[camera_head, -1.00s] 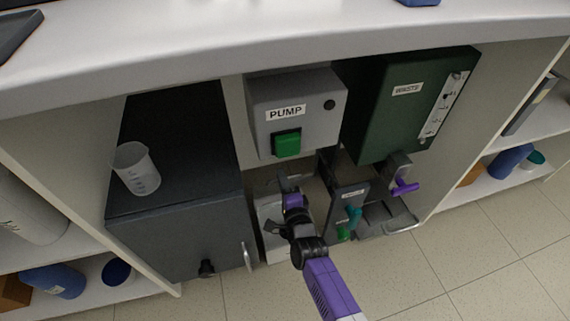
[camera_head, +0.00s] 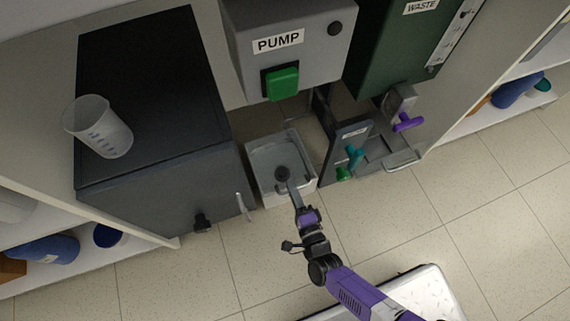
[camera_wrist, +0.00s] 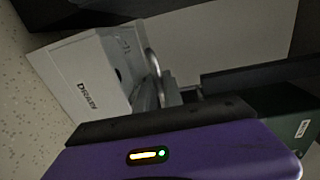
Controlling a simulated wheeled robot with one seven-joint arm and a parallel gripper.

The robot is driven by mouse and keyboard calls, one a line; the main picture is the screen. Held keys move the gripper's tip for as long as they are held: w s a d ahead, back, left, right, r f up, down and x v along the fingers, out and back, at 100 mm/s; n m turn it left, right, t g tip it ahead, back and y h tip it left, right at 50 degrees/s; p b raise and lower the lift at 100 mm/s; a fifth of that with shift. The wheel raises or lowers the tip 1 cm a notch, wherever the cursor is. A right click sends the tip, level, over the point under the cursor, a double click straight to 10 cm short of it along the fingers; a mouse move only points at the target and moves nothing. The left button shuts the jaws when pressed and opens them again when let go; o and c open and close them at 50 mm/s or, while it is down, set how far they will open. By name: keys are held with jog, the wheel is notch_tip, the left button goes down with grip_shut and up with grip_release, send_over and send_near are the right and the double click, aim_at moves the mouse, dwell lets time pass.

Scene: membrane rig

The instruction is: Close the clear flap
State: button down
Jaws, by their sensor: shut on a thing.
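The white drain tray (camera_head: 302,194) stands low in the bay between the dark cabinet and the teal-handled valve panel. The clear flap (camera_head: 265,155) shows as a faint greyish sheet over the tray; its exact angle is hard to tell. My gripper (camera_head: 284,176) is at the middle of the flap, shut on a small dark part there that looks like its grip. The fingertips hide most of that part. In the wrist view the tray (camera_wrist: 75,75) shows its DRAIN label beyond my purple gripper body, and the held part is mostly hidden.
The dark cabinet (camera_head: 140,100) with a beaker (camera_head: 98,127) on top is at left, its handle (camera_head: 243,207) close to the tray. The grey pump box (camera_head: 290,50) hangs above. The valve panel (camera_head: 345,150) and green waste box (camera_head: 400,50) are at right.

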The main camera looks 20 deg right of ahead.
notch_tip(320, 180, down, 7)
jog(key=b, duration=0.3)
jog(key=shift+s, duration=0.35)
jog(key=shift+f, duration=0.2)
jog(key=c, duration=1.5)
grip_release()
jog(key=shift+r, duration=0.1)
jog(key=shift+s, duration=0.2)
